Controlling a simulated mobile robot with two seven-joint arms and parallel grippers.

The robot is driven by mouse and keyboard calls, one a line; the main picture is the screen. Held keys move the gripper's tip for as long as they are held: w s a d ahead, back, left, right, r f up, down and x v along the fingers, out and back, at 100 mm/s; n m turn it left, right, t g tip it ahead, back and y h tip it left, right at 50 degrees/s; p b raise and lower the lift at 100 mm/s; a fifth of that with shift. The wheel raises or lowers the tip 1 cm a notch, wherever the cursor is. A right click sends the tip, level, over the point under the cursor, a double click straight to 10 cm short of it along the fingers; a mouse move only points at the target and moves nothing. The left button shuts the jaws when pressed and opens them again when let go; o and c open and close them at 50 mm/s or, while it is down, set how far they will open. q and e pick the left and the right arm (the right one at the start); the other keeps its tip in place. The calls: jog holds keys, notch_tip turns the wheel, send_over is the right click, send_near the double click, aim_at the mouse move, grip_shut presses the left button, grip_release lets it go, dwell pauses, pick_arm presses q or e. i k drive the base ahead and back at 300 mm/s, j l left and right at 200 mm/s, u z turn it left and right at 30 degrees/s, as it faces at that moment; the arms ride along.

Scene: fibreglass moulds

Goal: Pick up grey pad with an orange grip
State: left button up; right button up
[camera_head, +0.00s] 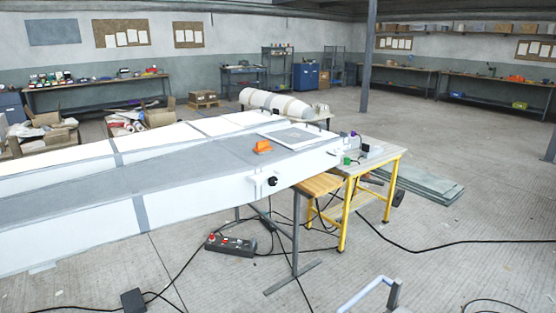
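A small orange grip (263,146) stands on the grey top surface of the long white mould (180,203), close to its near edge at the right end. A thin grey pad under the orange grip is too small to tell from the grey mould surface. Neither of my grippers shows in the head view.
A white-framed panel (294,136) lies on the mould behind the orange grip. A control box (231,245) and cables lie on the floor. Open floor extends to the right.

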aim_at(263, 147)
jog(key=i+j+z, duration=0.2)
jog(key=z, duration=0.2)
jog(key=i+j+z, duration=0.2)
jog(key=j+z, duration=0.15)
jog(key=i+j+z, duration=0.1)
jog(key=j+z, duration=0.65)
jog(key=j, duration=0.15)
jog(key=i, duration=0.05)
